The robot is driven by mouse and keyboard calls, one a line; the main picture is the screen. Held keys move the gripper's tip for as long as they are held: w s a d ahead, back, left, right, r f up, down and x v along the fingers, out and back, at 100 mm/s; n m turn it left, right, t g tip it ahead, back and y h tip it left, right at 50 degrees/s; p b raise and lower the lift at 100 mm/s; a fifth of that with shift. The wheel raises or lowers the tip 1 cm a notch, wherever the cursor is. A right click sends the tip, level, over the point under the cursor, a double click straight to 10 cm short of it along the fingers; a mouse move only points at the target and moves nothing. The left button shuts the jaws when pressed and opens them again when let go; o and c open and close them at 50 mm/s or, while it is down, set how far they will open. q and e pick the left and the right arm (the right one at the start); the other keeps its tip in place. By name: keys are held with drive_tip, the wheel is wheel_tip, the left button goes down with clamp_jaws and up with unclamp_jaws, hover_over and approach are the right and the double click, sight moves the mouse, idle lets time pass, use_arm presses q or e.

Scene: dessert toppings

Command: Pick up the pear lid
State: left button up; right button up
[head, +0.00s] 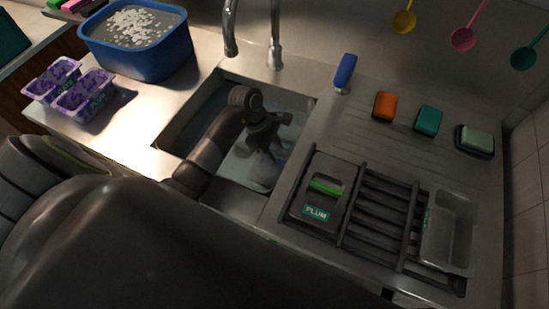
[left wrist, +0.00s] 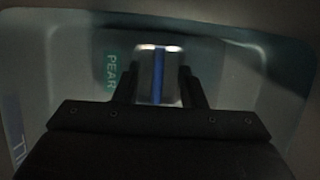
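The pear lid (left wrist: 90,68) lies in the sink, grey with a teal PEAR label (left wrist: 112,70) and a narrow blue handle strip (left wrist: 160,75) in the left wrist view. My left gripper (left wrist: 158,88) is over it, open, its two fingers apart on either side of the blue strip. In the head view my left gripper (head: 265,148) points down into the sink, and it and the arm hide much of the lid. My right gripper is not in view.
The sink (head: 307,108) has raised walls and a faucet (head: 274,45) behind. A rack (head: 380,205) at right holds a PLUM lid (head: 336,170) with a green handle and a grey tub (head: 462,232). A blue basin (head: 150,65) and purple-filled trays (head: 100,82) stand left.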

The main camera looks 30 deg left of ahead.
sight(280, 160)
use_arm(q)
drive_tip(key=shift+p+x, duration=0.3)
drive_tip(key=shift+x, duration=1.4)
drive_tip(key=shift+c, duration=0.5)
clamp_jaws()
